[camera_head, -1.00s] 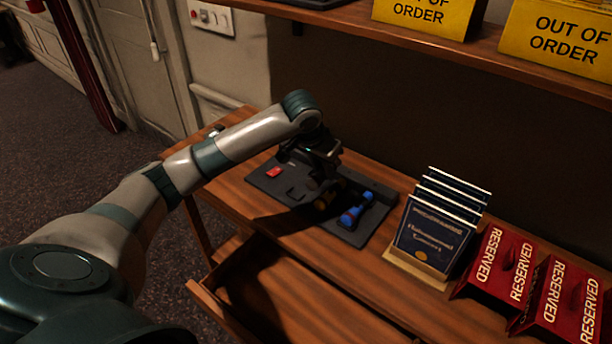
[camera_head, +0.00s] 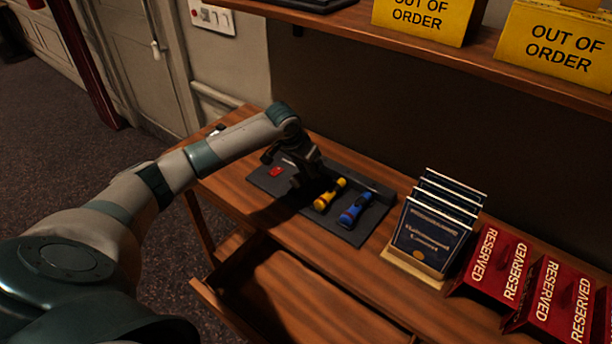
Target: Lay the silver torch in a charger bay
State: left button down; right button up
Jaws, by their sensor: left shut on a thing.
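The dark charger (camera_head: 350,234) lies on the wooden desk, with a yellow torch (camera_head: 330,194) and a blue torch (camera_head: 355,210) side by side in its bays. A small red thing (camera_head: 275,171) shows at its left end. My left gripper (camera_head: 299,183) points down over the charger, between the red thing and the yellow torch. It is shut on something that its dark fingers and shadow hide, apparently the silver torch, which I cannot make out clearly. Whether it touches the bay is hidden. My right gripper is out of view.
A holder with several blue cards (camera_head: 430,238) stands right of the charger, then red RESERVED signs (camera_head: 494,262). An open drawer (camera_head: 290,290) juts out in front. A shelf with yellow OUT OF ORDER signs (camera_head: 563,45) hangs above. A small pale thing (camera_head: 215,130) sits at the desk's left end.

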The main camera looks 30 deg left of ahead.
aim_at(304, 172)
pick_arm(q)
notch_tip(304, 172, down, 3)
jog(key=shift+r+p, duration=0.1)
jog(key=shift+p, duration=0.5)
jog(key=shift+f, duration=0.2)
jog(key=shift+f, duration=0.1)
jog(key=c, duration=1.5)
grip_release()
jog(key=shift+s+r, duration=0.15)
jog(key=shift+r, duration=0.25)
jog(key=b+v, duration=0.2)
jog(key=v, duration=0.9)
jog(key=shift+r+b, duration=0.15)
jog(key=shift+b, duration=0.2)
